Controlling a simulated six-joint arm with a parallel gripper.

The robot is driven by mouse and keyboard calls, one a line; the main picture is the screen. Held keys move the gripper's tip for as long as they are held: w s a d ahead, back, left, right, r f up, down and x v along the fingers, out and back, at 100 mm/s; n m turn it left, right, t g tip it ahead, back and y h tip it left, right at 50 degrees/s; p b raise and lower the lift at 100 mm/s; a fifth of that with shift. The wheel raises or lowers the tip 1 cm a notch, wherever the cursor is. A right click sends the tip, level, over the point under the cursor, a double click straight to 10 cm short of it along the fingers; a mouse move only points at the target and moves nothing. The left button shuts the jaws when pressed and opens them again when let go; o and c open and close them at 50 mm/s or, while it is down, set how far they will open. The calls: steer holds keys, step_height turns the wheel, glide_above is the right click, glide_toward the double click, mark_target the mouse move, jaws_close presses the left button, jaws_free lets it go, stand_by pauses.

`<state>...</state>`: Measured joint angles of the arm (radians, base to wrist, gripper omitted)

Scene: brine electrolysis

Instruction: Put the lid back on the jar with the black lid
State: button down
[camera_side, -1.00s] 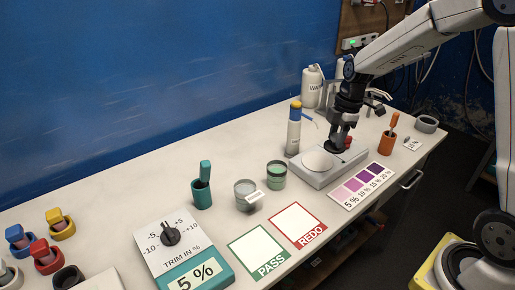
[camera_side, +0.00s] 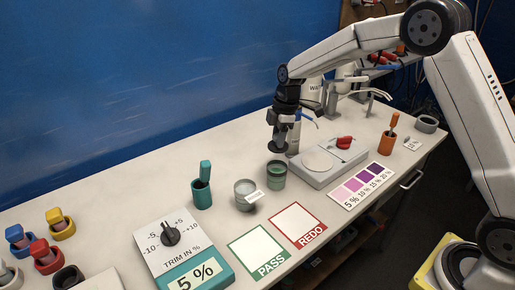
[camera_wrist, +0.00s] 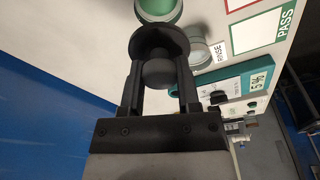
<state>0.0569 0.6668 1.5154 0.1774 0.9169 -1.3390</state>
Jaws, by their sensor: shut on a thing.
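My gripper (camera_side: 283,128) is shut on the knob of a black round lid (camera_side: 278,147). It holds the lid in the air, above and behind the two jars. In the wrist view the lid's disc (camera_wrist: 158,40) and round knob (camera_wrist: 157,73) show between the fingers (camera_wrist: 158,90). An open jar with green contents (camera_side: 276,175) stands on the bench below the lid; it also shows at the top of the wrist view (camera_wrist: 158,8), partly hidden by the lid. The lid is apart from this jar.
A grey jar labelled RINSE (camera_side: 244,196) stands left of the green jar. A balance (camera_side: 325,168) with a red object (camera_side: 345,142) is to the right. A teal holder (camera_side: 202,193) and PASS (camera_side: 258,250) and REDO (camera_side: 298,224) mats are nearby.

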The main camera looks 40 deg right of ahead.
steer(key=shift+f, duration=0.2)
step_height(320, 180, down, 6)
stand_by(0.8)
steer(key=shift+f, duration=0.2)
stand_by(2.3)
steer(key=shift+c, duration=1.2)
jaws_free()
steer(key=shift+o, duration=0.2)
steer(key=shift+o, duration=1)
steer(key=shift+r, duration=0.1)
